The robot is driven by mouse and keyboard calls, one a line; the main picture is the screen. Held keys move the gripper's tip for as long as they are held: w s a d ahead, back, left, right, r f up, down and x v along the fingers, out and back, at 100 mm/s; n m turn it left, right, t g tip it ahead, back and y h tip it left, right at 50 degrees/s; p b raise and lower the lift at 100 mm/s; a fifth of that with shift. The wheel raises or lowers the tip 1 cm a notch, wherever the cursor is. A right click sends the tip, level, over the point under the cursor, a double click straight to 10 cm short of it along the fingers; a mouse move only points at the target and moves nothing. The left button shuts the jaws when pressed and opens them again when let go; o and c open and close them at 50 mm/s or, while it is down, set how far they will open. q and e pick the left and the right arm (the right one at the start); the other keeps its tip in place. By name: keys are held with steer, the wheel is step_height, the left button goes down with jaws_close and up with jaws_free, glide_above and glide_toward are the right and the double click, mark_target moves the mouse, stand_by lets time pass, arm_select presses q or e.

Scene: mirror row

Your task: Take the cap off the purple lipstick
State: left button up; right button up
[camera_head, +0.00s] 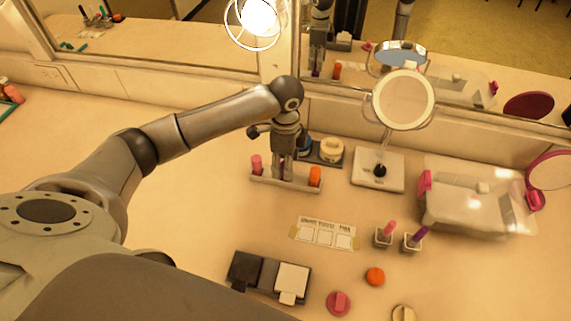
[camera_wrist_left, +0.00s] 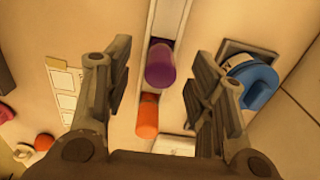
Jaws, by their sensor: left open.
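A purple capped lipstick (camera_wrist_left: 160,68) stands in the long rack (camera_head: 278,184), seen end-on in the left wrist view; my gripper hides it in the head view. An orange lipstick (camera_head: 315,176) stands at the rack's right end and a pink one (camera_head: 257,163) at its left end. My left gripper (camera_head: 284,172) points down over the rack. In the left wrist view its open fingers (camera_wrist_left: 158,82) lie on either side of the purple cap, with gaps at both sides. Another purple stick (camera_head: 419,238) leans in a small white holder. My right gripper is not in view.
Behind the rack are a blue jar (camera_wrist_left: 250,82) and a cream jar (camera_head: 332,150). A round mirror (camera_head: 403,99) stands to the right, with a clear box (camera_head: 475,222) beyond. A label card (camera_head: 325,234) and black-and-white cases (camera_head: 292,280) lie in front.

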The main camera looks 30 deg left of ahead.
arm_select(q)
steer(key=shift+f, duration=0.85)
steer(key=c, duration=0.8)
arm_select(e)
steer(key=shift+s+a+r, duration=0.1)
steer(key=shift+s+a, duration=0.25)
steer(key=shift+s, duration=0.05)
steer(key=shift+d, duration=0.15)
